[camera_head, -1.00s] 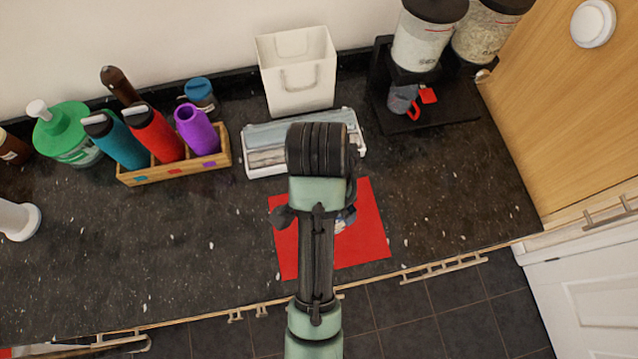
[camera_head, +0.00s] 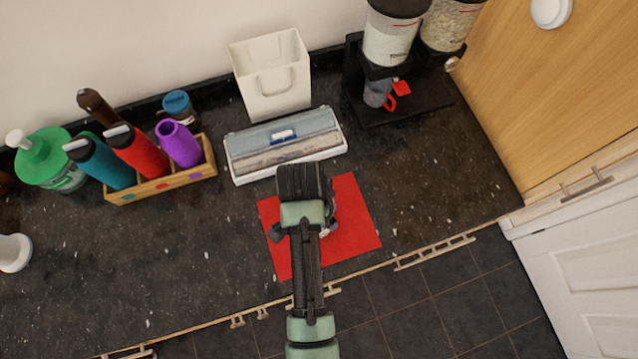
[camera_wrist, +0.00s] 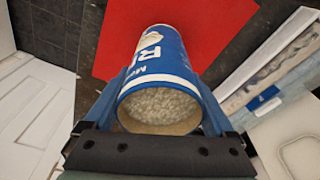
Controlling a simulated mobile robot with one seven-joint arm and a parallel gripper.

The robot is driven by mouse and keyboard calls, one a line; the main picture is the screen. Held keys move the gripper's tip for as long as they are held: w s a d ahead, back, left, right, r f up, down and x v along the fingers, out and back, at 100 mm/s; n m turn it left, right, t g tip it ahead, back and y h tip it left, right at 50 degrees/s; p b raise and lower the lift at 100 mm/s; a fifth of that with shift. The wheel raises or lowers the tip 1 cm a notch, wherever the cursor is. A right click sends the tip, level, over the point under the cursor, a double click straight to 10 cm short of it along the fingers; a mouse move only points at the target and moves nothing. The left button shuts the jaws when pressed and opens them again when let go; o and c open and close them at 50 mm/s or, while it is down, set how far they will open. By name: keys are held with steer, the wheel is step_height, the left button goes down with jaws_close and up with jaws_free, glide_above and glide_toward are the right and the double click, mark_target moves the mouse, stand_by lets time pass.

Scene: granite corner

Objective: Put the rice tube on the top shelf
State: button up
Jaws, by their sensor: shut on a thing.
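The rice tube (camera_wrist: 152,62) is an open-topped blue and white cylinder with large white lettering. Pale grains fill its open end, which faces the wrist camera. My gripper (camera_wrist: 158,88) is shut on the tube, with one dark blue finger on each side of it. In the head view my arm hides the tube and most of my gripper, above the red mat (camera_head: 352,215). I cannot make out a top shelf in either view.
Behind the mat lies a white box with a clear lid (camera_head: 240,165). A wooden panel (camera_head: 550,110) bounds the right.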

steer(key=shift+f, duration=0.15)
steer(key=o, duration=1.6)
steer(key=r, duration=0.4)
steer(key=a+r, duration=0.1)
steer(key=r, duration=0.3)
steer(key=s+r, duration=0.1)
steer(key=r, duration=0.3)
steer(key=shift+a+r, duration=0.15)
steer(key=shift+a, duration=0.05)
